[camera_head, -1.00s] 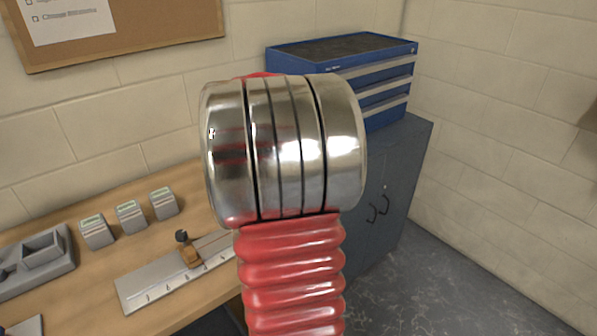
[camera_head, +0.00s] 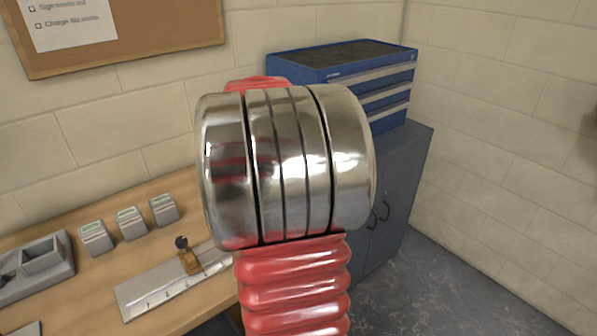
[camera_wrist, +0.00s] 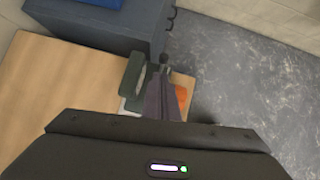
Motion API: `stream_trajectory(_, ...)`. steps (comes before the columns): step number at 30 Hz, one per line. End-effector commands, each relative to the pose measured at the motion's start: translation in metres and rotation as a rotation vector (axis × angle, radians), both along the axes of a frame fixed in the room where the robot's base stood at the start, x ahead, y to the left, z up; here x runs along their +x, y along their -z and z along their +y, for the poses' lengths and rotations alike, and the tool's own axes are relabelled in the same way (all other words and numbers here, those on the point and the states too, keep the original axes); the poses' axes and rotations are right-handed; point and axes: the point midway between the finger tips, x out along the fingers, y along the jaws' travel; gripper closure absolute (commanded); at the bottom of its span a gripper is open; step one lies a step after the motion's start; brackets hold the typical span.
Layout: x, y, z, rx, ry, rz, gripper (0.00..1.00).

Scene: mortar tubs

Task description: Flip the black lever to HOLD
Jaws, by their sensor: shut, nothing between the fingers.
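In the wrist view my gripper (camera_wrist: 164,78) is shut and empty, its fingers pointing down over the end of the wooden table. A dark grey-green box (camera_wrist: 132,82) with a pale round part stands just left of the fingers. A small dark knob (camera_wrist: 164,59), perhaps the tip of the black lever, shows right at the fingertips; I cannot tell whether they touch. The fingers hide much of the device, and no HOLD marking is readable. In the head view my arm covers this end of the table, so gripper and lever are hidden there.
An orange part (camera_wrist: 182,95) lies right of the fingers near the table edge. In the head view a ruled metal plate (camera_head: 140,297) carries a brown slider with a black knob (camera_head: 181,242). Several grey boxes (camera_head: 132,222) stand behind it. A grey cabinet (camera_head: 402,190) adjoins the table.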

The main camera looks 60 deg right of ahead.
Motion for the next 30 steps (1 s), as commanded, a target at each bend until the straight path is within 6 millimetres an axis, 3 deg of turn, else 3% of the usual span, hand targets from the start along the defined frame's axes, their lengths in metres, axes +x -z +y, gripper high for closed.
stream_trajectory(5, 0.006, -0.014, 0.024, -0.003, -0.004, -0.002, 1.0)
stream_trajectory(15, 0.006, -0.073, 0.04, -0.003, -0.002, -0.004, 1.0)
stream_trajectory(21, 0.006, -0.098, 0.048, -0.002, -0.001, -0.003, 1.0)
stream_trajectory(30, 0.005, -0.108, 0.051, 0.0, -0.002, -0.001, 1.0)
